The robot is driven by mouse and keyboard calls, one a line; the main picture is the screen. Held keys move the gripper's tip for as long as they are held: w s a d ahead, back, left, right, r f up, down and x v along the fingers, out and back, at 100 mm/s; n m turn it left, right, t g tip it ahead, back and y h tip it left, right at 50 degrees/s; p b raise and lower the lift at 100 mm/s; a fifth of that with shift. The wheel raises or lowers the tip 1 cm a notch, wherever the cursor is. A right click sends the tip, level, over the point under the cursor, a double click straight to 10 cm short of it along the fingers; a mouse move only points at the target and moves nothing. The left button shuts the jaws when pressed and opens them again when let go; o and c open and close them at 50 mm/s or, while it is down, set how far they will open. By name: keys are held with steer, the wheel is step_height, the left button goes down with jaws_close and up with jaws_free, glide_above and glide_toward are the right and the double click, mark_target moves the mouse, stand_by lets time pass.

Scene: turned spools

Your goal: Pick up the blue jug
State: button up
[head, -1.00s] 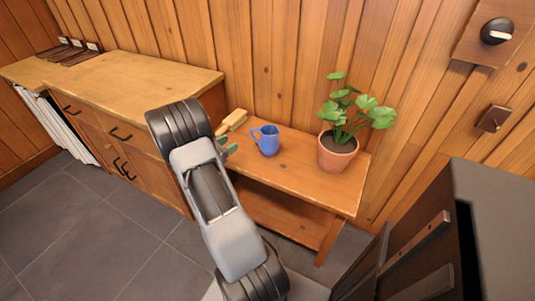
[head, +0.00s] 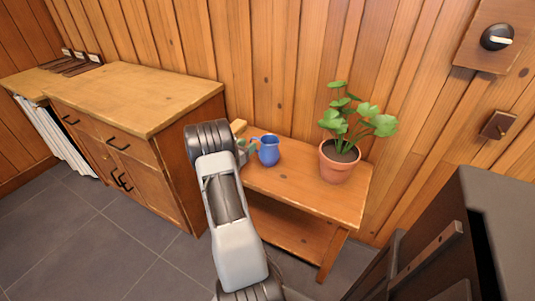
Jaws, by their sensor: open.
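The blue jug (head: 269,152) stands upright on the low wooden table (head: 310,199), near its back left. Its handle points left. My arm reaches up from the bottom of the picture and covers the table's left end. My gripper (head: 247,150) shows only in part, as greenish fingers just left of the jug by its handle. The rest of it is hidden behind my arm. It is open, and I cannot tell whether a finger touches the handle.
A potted plant (head: 338,163) stands on the table right of the jug. A brush-like wooden item (head: 239,127) shows behind my arm. A wooden cabinet (head: 140,95) is at left, a dark unit (head: 440,250) at right. A plank wall closes the back.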

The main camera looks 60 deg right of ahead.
steer(key=shift+s+d+r, duration=0.1)
steer(key=shift+s+d, duration=0.2)
steer(key=shift+d, duration=0.75)
steer(key=shift+s+d, duration=0.25)
steer(key=shift+d, duration=0.8)
steer(key=shift+c, duration=0.3)
jaws_close()
steer(key=shift+r, duration=0.1)
